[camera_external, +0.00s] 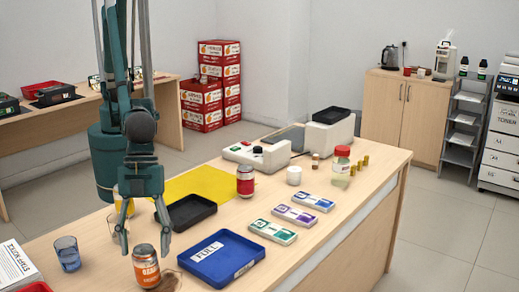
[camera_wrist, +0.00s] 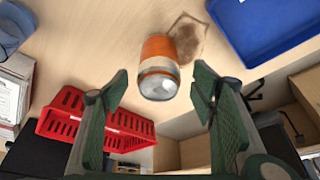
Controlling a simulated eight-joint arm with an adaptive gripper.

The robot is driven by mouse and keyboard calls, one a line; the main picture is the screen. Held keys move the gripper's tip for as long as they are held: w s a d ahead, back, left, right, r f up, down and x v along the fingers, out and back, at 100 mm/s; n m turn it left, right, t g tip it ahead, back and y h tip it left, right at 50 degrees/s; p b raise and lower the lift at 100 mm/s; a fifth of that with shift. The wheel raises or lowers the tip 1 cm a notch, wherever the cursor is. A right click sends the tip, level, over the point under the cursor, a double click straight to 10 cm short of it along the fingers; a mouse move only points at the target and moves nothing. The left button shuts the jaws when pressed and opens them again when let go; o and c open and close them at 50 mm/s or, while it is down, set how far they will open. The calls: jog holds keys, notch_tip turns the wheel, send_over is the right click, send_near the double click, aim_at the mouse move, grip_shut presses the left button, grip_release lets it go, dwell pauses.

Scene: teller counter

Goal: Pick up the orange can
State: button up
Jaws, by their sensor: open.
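The orange can (camera_external: 146,266) stands upright near the front edge of the counter in the external view, left of the blue tray. In the wrist view the orange can (camera_wrist: 160,66) shows ahead of the fingertips, roughly centred between them. My gripper (camera_external: 143,232) is above the can, fingers pointing down. In the wrist view my gripper (camera_wrist: 161,92) has its two green fingers spread apart with nothing between them. The gripper looks apart from the can.
A blue tray marked FULL (camera_external: 221,258) lies right of the can, and a black tray (camera_external: 187,211) lies behind. A glass (camera_external: 68,253) stands left.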

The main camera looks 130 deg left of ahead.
aim_at(145, 258)
jog(key=shift+x, duration=1.75)
jog(key=c, duration=1.3)
jog(key=shift+o, duration=0.2)
jog(key=shift+r, duration=0.15)
jog(key=shift+r+p, duration=0.55)
jog(key=shift+r, duration=4.35)
